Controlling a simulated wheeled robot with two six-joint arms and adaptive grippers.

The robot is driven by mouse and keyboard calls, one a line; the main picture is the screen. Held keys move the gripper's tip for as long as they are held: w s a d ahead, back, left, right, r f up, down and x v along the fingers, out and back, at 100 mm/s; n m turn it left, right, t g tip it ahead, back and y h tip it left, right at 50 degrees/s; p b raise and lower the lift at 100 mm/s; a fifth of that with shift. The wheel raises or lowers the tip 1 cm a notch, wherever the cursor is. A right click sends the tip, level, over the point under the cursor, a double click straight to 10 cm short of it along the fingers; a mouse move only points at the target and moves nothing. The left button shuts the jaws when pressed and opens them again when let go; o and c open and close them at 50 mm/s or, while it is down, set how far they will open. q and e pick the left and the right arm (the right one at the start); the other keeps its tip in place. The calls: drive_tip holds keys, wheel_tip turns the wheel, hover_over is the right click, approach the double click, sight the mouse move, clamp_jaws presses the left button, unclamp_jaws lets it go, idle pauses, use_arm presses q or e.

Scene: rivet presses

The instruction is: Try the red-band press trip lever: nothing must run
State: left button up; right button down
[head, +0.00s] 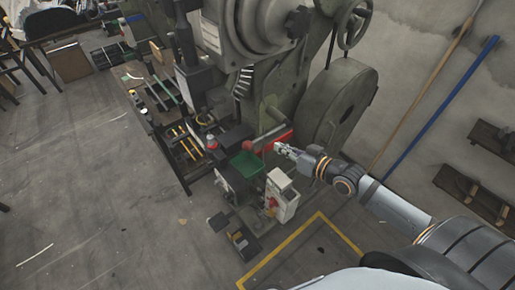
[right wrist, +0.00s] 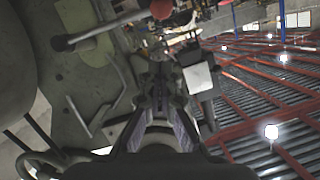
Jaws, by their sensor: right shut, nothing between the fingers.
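The press with the red band (head: 270,138) stands at the top centre of the head view, a green-grey machine with a large flywheel (head: 338,105). My right gripper (head: 284,149) is at the right end of the red band, close to the press; I cannot tell whether it touches. In the right wrist view, its fingers (right wrist: 160,100) are together with nothing between them. A grey lever rod with a red ball knob (right wrist: 161,9) crosses the top of that view, ahead of the fingers and apart from them. My left gripper is not in view.
A grey control box (head: 282,196) with a red switch stands below the gripper, beside a green tray (head: 246,164). A bench with tools (head: 178,135) is left of the press. A yellow floor line (head: 322,216) lies in front. The floor at left is clear.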

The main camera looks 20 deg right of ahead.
use_arm(q)
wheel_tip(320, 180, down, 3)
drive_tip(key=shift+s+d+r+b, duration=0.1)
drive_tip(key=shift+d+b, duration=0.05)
drive_tip(key=shift+b, duration=0.4)
use_arm(e)
drive_tip(key=w+a+f, duration=0.5)
drive_tip(key=w, duration=0.3)
drive_tip(key=shift+w+a+f, duration=0.25)
drive_tip(key=shift+f, duration=0.1)
use_arm(q)
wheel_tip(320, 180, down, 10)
drive_tip(key=b, duration=0.9)
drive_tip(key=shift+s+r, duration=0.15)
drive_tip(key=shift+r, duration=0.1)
use_arm(e)
wheel_tip(320, 180, down, 8)
drive_tip(key=n+h, duration=0.1)
drive_tip(key=n, duration=0.2)
drive_tip(key=shift+f+n+h, duration=0.2)
drive_tip(key=shift+n+h, duration=0.1)
drive_tip(key=shift+n, duration=0.1)
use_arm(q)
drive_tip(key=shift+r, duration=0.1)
use_arm(e)
drive_tip(key=shift+s+r, duration=0.1)
